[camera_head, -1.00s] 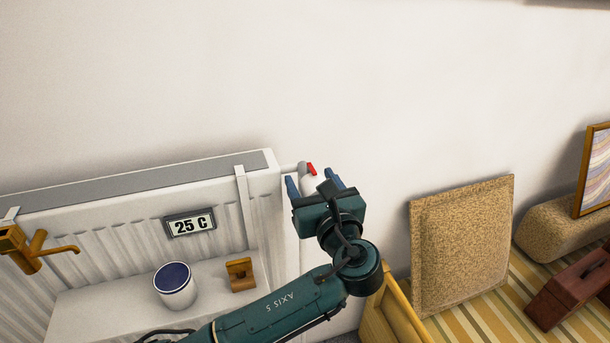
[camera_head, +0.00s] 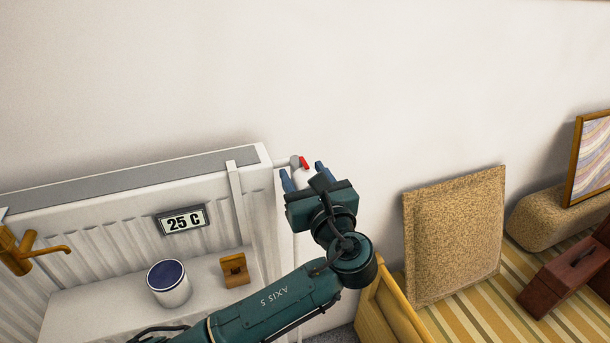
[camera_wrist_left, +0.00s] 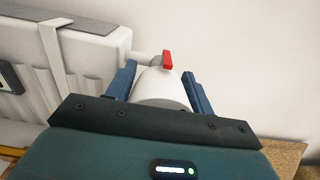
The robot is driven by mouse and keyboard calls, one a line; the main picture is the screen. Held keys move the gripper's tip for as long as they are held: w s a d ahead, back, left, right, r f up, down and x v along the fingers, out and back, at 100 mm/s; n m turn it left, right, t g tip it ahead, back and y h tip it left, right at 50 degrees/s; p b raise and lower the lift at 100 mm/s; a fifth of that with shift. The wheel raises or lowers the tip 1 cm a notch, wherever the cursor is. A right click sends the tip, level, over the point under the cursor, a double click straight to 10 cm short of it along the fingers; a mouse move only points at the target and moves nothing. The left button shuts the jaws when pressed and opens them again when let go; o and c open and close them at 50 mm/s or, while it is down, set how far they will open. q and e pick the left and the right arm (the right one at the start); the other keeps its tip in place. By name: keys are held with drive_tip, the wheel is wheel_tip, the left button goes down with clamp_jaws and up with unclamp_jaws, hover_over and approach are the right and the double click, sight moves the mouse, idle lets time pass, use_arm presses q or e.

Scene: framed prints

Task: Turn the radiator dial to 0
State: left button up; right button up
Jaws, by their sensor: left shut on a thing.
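The radiator dial (camera_wrist_left: 160,88) is a white rounded knob with a red marker (camera_wrist_left: 168,60) at its far end, on the pipe at the radiator's right end. In the head view the dial (camera_head: 302,175) is partly hidden by my gripper. My left gripper (camera_head: 302,178) has its blue fingers on either side of the dial, shut on it; it also shows in the wrist view (camera_wrist_left: 158,90). The dial's numbers cannot be read. The white radiator (camera_head: 110,240) carries a display (camera_head: 183,220) reading 25 C. My right gripper is not in view.
A white cup with a dark blue top (camera_head: 170,284) and a small wooden block (camera_head: 234,270) stand on a white ledge before the radiator. A brass tap-like fixture (camera_head: 30,250) is at left. A cork-like panel (camera_head: 455,235) and a brown box (camera_head: 568,275) are at right.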

use_arm(q)
drive_tip(key=n, duration=0.4)
drive_tip(key=shift+a, duration=0.1)
drive_tip(key=shift+a+n, duration=0.1)
drive_tip(key=shift+n, duration=1.4)
drive_tip(key=o, duration=0.7)
drive_tip(key=shift+c, duration=0.2)
